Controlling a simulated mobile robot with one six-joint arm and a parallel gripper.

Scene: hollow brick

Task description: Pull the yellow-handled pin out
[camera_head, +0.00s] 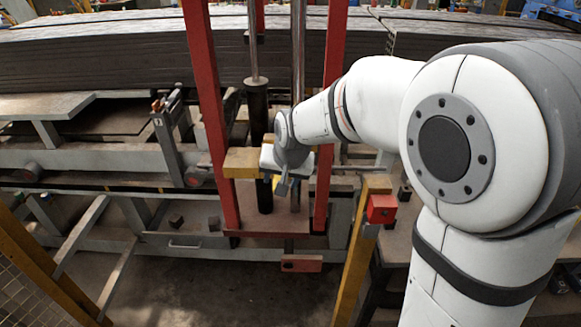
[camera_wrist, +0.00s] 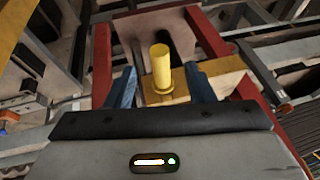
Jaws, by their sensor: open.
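The yellow-handled pin (camera_wrist: 161,68) stands up from a yellow block (camera_wrist: 225,86) in the wrist view. My gripper (camera_wrist: 162,82) is open, with one blue-grey finger on each side of the pin. I cannot tell whether a finger touches it. In the head view my gripper (camera_head: 282,183) is at the yellow block (camera_head: 242,162) between the red posts. The pin is hidden there behind my gripper and wrist.
Red posts (camera_head: 208,110) and (camera_head: 333,60) stand on both sides of my gripper. A dark cylinder (camera_head: 257,115) with a metal rod is close behind. A yellow post with a red box (camera_head: 381,208) stands to the front right. Floor (camera_head: 230,275) is open in front.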

